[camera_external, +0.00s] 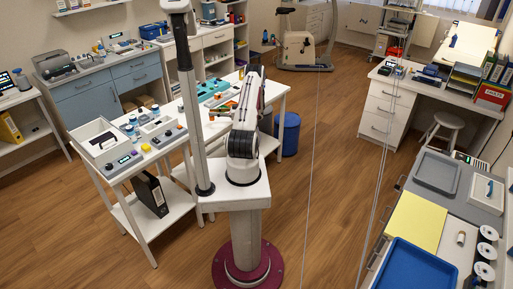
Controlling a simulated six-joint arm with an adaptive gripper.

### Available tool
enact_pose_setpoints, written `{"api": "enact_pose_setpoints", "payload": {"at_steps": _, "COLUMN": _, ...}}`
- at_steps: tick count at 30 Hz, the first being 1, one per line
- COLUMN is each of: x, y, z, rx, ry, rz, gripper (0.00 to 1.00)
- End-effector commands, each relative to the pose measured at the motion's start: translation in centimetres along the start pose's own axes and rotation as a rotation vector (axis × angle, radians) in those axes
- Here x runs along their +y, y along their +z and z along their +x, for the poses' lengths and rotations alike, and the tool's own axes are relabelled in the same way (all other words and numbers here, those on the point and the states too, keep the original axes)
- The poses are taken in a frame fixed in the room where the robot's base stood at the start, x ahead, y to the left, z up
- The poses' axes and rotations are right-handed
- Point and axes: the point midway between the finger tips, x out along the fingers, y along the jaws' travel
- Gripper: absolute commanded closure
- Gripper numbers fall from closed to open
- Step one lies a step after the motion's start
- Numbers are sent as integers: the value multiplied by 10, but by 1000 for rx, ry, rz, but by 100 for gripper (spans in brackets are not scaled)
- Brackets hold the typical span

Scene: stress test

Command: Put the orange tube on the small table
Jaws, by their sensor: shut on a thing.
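My arm (245,115) stands folded on its white pedestal, in front of a white table (275,92). My gripper cannot be made out; the arm's own links seem to hide it. A small orange and green patch (225,107) shows just left of the arm, by the table. It is too small to tell whether this is the orange tube or whether anything holds it. A teal tray (214,88) lies on that table. Which of the tables is the small table is not clear.
A white cart (134,160) at the left carries an open white box (100,140), blue-lidded jars and small devices. A tall post stands just left of my arm. A blue bin (287,133) stands behind it. A blue tray (418,265) lies at the right front. The middle floor is clear.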

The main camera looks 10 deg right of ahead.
Motion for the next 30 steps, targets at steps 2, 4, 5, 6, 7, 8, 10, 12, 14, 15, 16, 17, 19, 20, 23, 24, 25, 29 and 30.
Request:
{"api": "enact_pose_setpoints", "payload": {"at_steps": 2, "x": 0, "y": 4, "z": 0, "rx": 0, "ry": 0, "rz": 1, "gripper": 95}}
{"api": "enact_pose_setpoints", "payload": {"at_steps": 4, "x": 0, "y": 9, "z": 0, "rx": 0, "ry": 0, "rz": 1, "gripper": 95}}
{"api": "enact_pose_setpoints", "payload": {"at_steps": 5, "x": 0, "y": 12, "z": 0, "rx": 0, "ry": 0, "rz": 1, "gripper": 95}}
{"api": "enact_pose_setpoints", "payload": {"at_steps": 6, "x": 0, "y": 16, "z": 0, "rx": 0, "ry": 0, "rz": 1, "gripper": 95}}
{"api": "enact_pose_setpoints", "payload": {"at_steps": 7, "x": 0, "y": 18, "z": 0, "rx": 0, "ry": 0, "rz": 1, "gripper": 95}}
{"api": "enact_pose_setpoints", "payload": {"at_steps": 8, "x": 0, "y": 22, "z": 0, "rx": 0, "ry": 0, "rz": 2, "gripper": 95}}
{"api": "enact_pose_setpoints", "payload": {"at_steps": 10, "x": 0, "y": 29, "z": 0, "rx": 0, "ry": 0, "rz": 3, "gripper": 95}}
{"api": "enact_pose_setpoints", "payload": {"at_steps": 12, "x": 0, "y": 36, "z": 0, "rx": 0, "ry": 0, "rz": 2, "gripper": 95}}
{"api": "enact_pose_setpoints", "payload": {"at_steps": 14, "x": 0, "y": 40, "z": 0, "rx": 0, "ry": 0, "rz": 1, "gripper": 95}}
{"api": "enact_pose_setpoints", "payload": {"at_steps": 15, "x": 0, "y": 42, "z": 0, "rx": 0, "ry": 0, "rz": 1, "gripper": 95}}
{"api": "enact_pose_setpoints", "payload": {"at_steps": 16, "x": 0, "y": 43, "z": 0, "rx": 0, "ry": 0, "rz": 0, "gripper": 95}}
{"api": "enact_pose_setpoints", "payload": {"at_steps": 17, "x": 0, "y": 44, "z": 0, "rx": 0, "ry": 0, "rz": 0, "gripper": 95}}
{"api": "enact_pose_setpoints", "payload": {"at_steps": 19, "x": 0, "y": 45, "z": 0, "rx": 0, "ry": 0, "rz": 0, "gripper": 95}}
{"api": "enact_pose_setpoints", "payload": {"at_steps": 20, "x": 0, "y": 45, "z": 0, "rx": 0, "ry": 0, "rz": 0, "gripper": 95}}
{"api": "enact_pose_setpoints", "payload": {"at_steps": 23, "x": 0, "y": 45, "z": 0, "rx": 0, "ry": 0, "rz": 0, "gripper": 95}}
{"api": "enact_pose_setpoints", "payload": {"at_steps": 24, "x": 0, "y": 45, "z": 0, "rx": 0, "ry": 0, "rz": 0, "gripper": 95}}
{"api": "enact_pose_setpoints", "payload": {"at_steps": 25, "x": 0, "y": 45, "z": 0, "rx": 0, "ry": 0, "rz": 0, "gripper": 95}}
{"api": "enact_pose_setpoints", "payload": {"at_steps": 29, "x": 0, "y": 46, "z": 0, "rx": 0, "ry": 0, "rz": 0, "gripper": 95}}
{"api": "enact_pose_setpoints", "payload": {"at_steps": 30, "x": 0, "y": 47, "z": 0, "rx": 0, "ry": 0, "rz": 0, "gripper": 95}}
